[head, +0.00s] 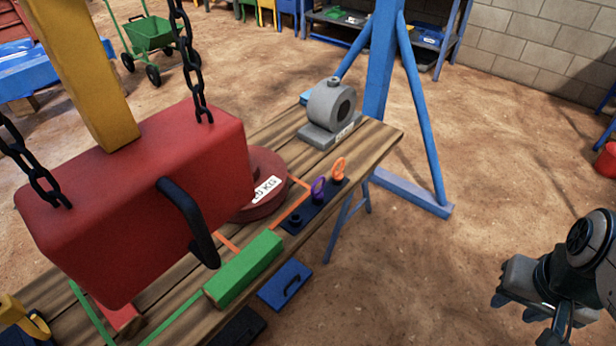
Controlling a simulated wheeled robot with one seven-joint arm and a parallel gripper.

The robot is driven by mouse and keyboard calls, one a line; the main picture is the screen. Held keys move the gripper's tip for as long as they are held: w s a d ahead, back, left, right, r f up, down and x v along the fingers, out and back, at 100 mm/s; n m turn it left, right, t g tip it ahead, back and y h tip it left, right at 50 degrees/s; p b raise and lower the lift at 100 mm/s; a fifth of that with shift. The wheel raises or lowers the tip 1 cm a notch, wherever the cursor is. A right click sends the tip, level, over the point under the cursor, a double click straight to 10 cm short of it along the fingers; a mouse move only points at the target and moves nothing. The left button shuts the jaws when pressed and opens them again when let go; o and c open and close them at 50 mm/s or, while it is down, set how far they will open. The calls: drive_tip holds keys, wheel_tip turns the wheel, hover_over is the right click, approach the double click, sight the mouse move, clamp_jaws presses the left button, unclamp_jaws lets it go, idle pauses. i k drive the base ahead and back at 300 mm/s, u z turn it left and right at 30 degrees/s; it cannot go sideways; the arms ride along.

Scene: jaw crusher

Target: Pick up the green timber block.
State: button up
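The green timber block (244,269) lies on the wooden bench (383,139) near its front edge, below and to the right of a large red block hung on chains. My gripper (520,304) is at the lower right, well apart from the bench and the green block. Its dark fingers point left, and the frame does not clearly show whether they are apart. Nothing is visibly held in it.
The hanging red block (135,205) with a black handle (188,222) covers much of the bench's left. A round red weight (262,180), a grey bearing housing (331,108) and a rack with purple and orange rings (318,189) stand behind. Bare floor separates my gripper from the bench.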

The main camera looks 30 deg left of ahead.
sight(225, 287)
drive_tip(key=u, duration=0.55)
drive_tip(key=i, duration=0.85)
drive_tip(key=u, duration=1.35)
drive_tip(key=i, duration=0.4)
drive_tip(key=u, duration=0.35)
